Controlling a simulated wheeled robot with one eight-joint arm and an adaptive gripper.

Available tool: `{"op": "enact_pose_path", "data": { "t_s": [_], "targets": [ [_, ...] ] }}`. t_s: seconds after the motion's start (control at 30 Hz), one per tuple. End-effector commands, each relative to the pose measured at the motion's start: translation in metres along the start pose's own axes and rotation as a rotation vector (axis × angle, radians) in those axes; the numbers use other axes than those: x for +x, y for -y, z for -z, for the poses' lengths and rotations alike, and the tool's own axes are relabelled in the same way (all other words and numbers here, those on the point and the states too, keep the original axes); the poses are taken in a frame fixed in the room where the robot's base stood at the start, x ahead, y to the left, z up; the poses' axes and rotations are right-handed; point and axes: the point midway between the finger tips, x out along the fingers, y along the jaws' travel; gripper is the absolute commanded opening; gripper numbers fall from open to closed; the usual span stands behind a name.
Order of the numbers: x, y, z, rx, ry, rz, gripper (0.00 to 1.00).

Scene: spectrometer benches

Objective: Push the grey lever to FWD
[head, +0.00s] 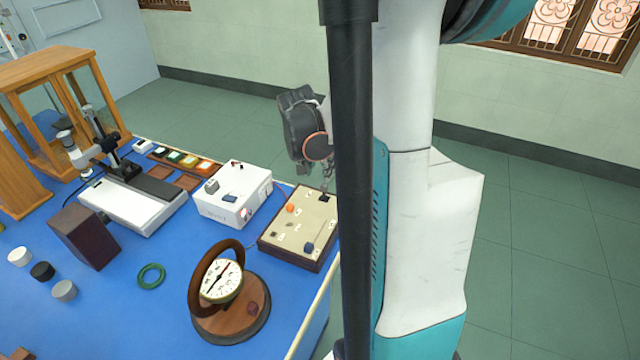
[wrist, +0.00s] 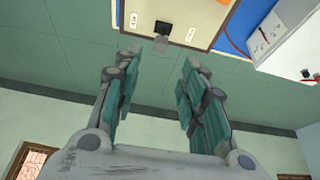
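The cream-topped control box (head: 300,220) stands at the right end of the blue bench. In the wrist view the grey lever (wrist: 160,43) rises from a black slot plate near the edge of the cream panel (wrist: 190,12). In the head view the black plate (head: 324,198) shows near the panel's far right corner; the lever is hard to separate from my fingers there. My gripper (wrist: 158,62) is open and empty, its two fingers apart. The lever shows between and beyond the fingertips; contact cannot be made out. In the head view my column partly hides my gripper (head: 327,176). No FWD label is readable.
The panel also bears an orange knob (head: 290,208) and a dark blue knob (head: 309,248). A white box (head: 235,205) stands left of it. A round dial instrument (head: 220,280) stands in front. Open floor (head: 540,220) lies right of the bench.

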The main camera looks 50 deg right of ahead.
Motion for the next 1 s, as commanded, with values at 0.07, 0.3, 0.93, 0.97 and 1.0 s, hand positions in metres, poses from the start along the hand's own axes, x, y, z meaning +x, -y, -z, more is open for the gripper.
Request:
{"op": "enact_pose_path", "data": {
  "t_s": [0.07,0.3,0.93,0.97,1.0],
  "targets": [
    [0.020,0.000,-0.001,0.000,0.000,0.000,0.38],
    [0.064,0.000,-0.001,0.000,0.000,0.000,0.38],
    [0.094,0.001,0.000,-0.002,0.000,0.001,0.38],
    [0.094,0.001,-0.001,-0.002,0.000,0.001,0.32],
    [0.094,0.001,-0.001,-0.002,0.000,0.001,0.22]
  ]
}}
